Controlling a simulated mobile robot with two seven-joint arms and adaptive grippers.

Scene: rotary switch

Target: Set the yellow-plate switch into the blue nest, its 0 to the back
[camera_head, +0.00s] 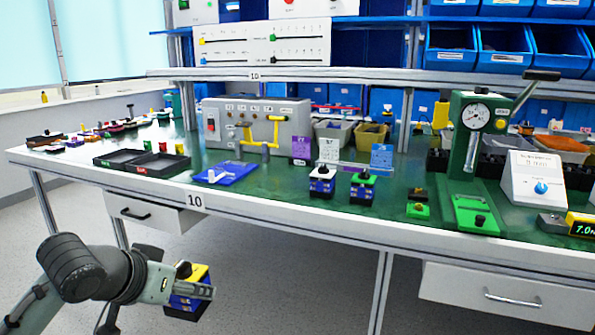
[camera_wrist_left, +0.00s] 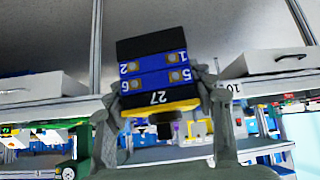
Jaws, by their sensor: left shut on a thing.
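The yellow-plate switch (camera_head: 186,300) has a blue and black body, a yellow plate and a black knob. My left gripper (camera_head: 196,289) is shut on it, in front of the bench and below its top. In the left wrist view the switch (camera_wrist_left: 155,78) sits between the two fingers, showing 1, 2, 5, 6 and 27 on its body, with the yellow plate and knob toward the bottom of the picture. Its 0 cannot be made out. My right gripper is not in view.
A white-plate switch (camera_head: 321,187) and a green-plate switch (camera_head: 362,194) stand right of the blue piece. Black trays (camera_head: 125,158) lie left of it. A grey box with a yellow handle (camera_head: 257,120) stands behind. The bench front edge (camera_head: 280,222) lies between my gripper and the bench top.

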